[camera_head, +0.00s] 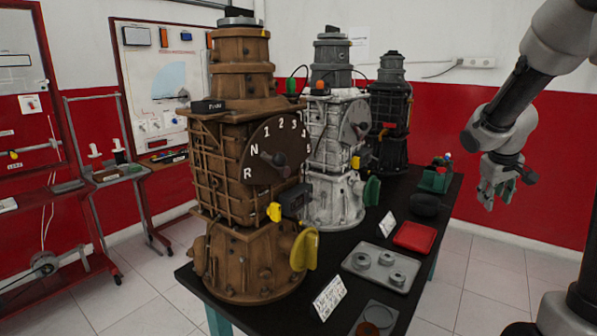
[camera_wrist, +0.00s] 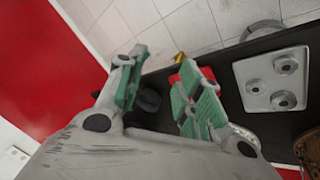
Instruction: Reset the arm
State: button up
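My gripper (camera_head: 494,196) hangs at the right of the head view, in the air beyond the right edge of the black table (camera_head: 340,284), and points down. It touches nothing there. In the wrist view my gripper (camera_wrist: 160,98) shows two fingers with green pads, spread wide apart. Nothing is between the pads; the table and floor show behind them. My arm comes down from the upper right of the head view, bent at the elbow.
A brown engine trainer (camera_head: 245,130), a white-grey one (camera_head: 335,130) and a dark one (camera_head: 390,110) stand on the table. A grey tray with round parts (camera_head: 366,256), a red tray (camera_head: 414,237) and a green bin (camera_head: 435,180) lie along its right side.

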jog(key=s+a+r+y, duration=0.1)
jog(key=s+a+r, duration=0.1)
jog(key=s+a, duration=0.3)
jog(key=s+a+r+y, duration=0.1)
jog(key=s+a, duration=0.4)
jog(key=s, duration=0.8)
jog(key=s+a+r+m+y, duration=0.1)
jog(key=s+a+r, duration=0.3)
jog(key=s, duration=0.5)
jog(key=shift+a+y, duration=0.4)
jog(key=shift+a, duration=0.4)
